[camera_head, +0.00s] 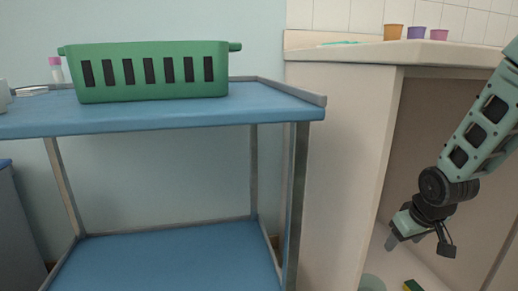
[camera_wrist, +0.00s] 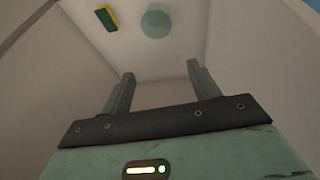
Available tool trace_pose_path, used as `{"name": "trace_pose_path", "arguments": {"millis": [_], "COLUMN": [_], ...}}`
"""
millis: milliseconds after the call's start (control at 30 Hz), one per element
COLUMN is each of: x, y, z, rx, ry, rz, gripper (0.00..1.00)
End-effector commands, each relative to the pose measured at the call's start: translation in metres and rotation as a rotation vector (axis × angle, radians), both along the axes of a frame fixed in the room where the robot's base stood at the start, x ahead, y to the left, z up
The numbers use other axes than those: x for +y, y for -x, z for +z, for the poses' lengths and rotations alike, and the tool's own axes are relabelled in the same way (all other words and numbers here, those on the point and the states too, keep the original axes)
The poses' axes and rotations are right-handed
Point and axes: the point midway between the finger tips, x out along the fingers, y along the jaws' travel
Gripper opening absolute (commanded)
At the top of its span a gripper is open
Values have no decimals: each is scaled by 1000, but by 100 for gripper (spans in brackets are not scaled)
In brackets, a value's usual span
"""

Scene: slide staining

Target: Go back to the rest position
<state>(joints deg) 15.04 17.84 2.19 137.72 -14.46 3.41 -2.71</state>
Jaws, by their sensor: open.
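My gripper (camera_head: 418,244) hangs at the right of the head view, in front of the open space under the counter, pointing down. In the wrist view my gripper (camera_wrist: 157,90) has its two fingers apart with nothing between them. Beyond the fingers, a green and yellow sponge-like block (camera_wrist: 107,18) and a round pale green thing (camera_wrist: 155,24) lie on the pale floor. The same block (camera_head: 412,286) and round thing (camera_head: 372,283) show in part at the bottom of the head view.
A blue cart (camera_head: 190,113) with a lower shelf (camera_head: 170,262) stands at the left, carrying a green slotted basket (camera_head: 150,92) and a pink-capped tube (camera_head: 56,70). A counter (camera_head: 440,53) at the right holds an orange cup (camera_head: 393,32), a purple cup (camera_head: 416,33) and a pink cup (camera_head: 439,34).

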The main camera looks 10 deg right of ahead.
Motion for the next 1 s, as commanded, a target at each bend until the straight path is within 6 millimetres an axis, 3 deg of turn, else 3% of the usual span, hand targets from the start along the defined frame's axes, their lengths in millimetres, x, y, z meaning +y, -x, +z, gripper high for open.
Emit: {"name": "trace_pose_path", "arguments": {"millis": [33,100,333,467,700,900,1000], "x": [21,42,97,152,233,277,274], "y": [13,33,95,109,165,226,222], "z": [15,28,55,92,141,181,201], "rx": [13,43,127,184,283,360,360], "ry": [-10,-32,-112,-105,-74,-20,-25], "rz": [-3,-20,-50,116,395,621,604], "gripper": [61,61,61,61,61,61,61]}}
